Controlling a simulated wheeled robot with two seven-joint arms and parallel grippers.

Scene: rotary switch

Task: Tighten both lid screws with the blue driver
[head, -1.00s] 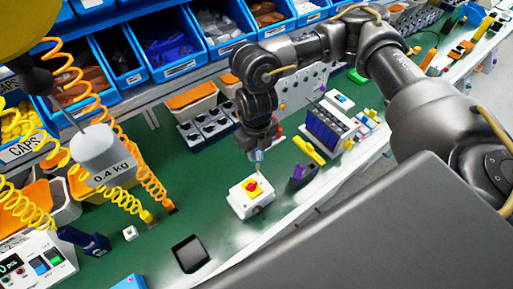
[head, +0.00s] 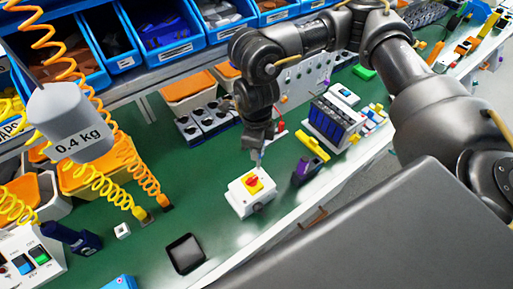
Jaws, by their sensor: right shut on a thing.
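The white switch box (head: 241,203) with a yellow plate and red rotary knob (head: 253,183) sits on the green bench near its front edge. My right gripper (head: 258,143) points down just behind and above the box. It is shut on a slim driver (head: 257,160), of which only a small pale lower part shows; its handle is mostly hidden by the gripper. The driver's tip is at the box's back edge, and I cannot tell whether it touches a screw. The lid screws are too small to make out. My left gripper is not in view.
A dark blue tool (head: 72,238) hangs at left near coiled hoses, with a 0.4 kg weight (head: 70,125) above. A black tray (head: 186,254) lies at front left. A yellow piece (head: 312,146) and a rack (head: 330,118) stand to the right. Blue bins line the back.

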